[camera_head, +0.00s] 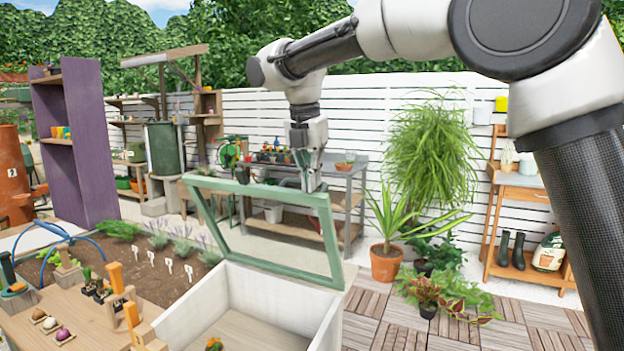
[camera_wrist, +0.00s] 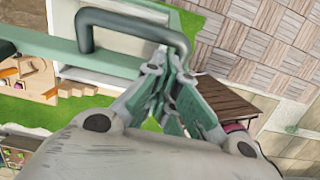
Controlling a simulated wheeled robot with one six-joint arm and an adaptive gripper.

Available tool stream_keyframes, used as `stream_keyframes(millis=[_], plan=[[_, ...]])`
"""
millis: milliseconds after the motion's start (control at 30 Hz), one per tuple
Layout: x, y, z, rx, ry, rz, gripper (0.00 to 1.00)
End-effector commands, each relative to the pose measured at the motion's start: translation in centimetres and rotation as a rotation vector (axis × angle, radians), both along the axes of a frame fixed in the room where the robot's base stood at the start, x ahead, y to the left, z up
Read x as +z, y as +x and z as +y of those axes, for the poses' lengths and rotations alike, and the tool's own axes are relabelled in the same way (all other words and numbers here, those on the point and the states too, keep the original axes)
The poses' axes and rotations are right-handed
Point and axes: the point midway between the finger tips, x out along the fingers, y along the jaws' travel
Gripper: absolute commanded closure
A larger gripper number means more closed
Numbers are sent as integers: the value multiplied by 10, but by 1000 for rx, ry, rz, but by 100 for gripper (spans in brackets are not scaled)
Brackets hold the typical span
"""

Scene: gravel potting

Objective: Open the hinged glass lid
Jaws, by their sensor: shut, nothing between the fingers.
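The hinged glass lid (camera_head: 262,266) has a pale green frame and stands raised, leaning steeply above the white cold frame box (camera_head: 205,303), whose inside is exposed. My gripper (camera_head: 309,184) is at the lid's top rail, near its upper right corner. Its fingers are shut and empty. In the wrist view, the lid's dark green bar handle (camera_wrist: 130,24) crosses just beyond my gripper (camera_wrist: 178,85), close beside the fingertips. I cannot tell whether the fingers touch the handle or rail.
A wooden table (camera_head: 78,315) with tools and bulbs stands at the front left. A potting bench (camera_head: 345,172) stands behind the lid. Potted plants, including a terracotta pot (camera_head: 386,264), stand to the right. Wooden deck tiles (camera_head: 370,315) are bare beside the box.

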Motion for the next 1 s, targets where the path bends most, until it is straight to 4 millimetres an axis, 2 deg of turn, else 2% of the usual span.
stream_keyframes(millis=[167,200,400,633,767,867,933,1000], plan=[[7,-20,8,-4,1,0,100],[19,-18,8,-7,3,-4,100],[67,-20,10,-8,3,-2,100],[99,-23,10,-8,0,0,100],[105,-23,11,-59,11,-6,100],[106,-19,16,-194,61,-32,100],[97,-15,23,-334,109,-46,100],[71,-15,27,-498,134,-38,100]])
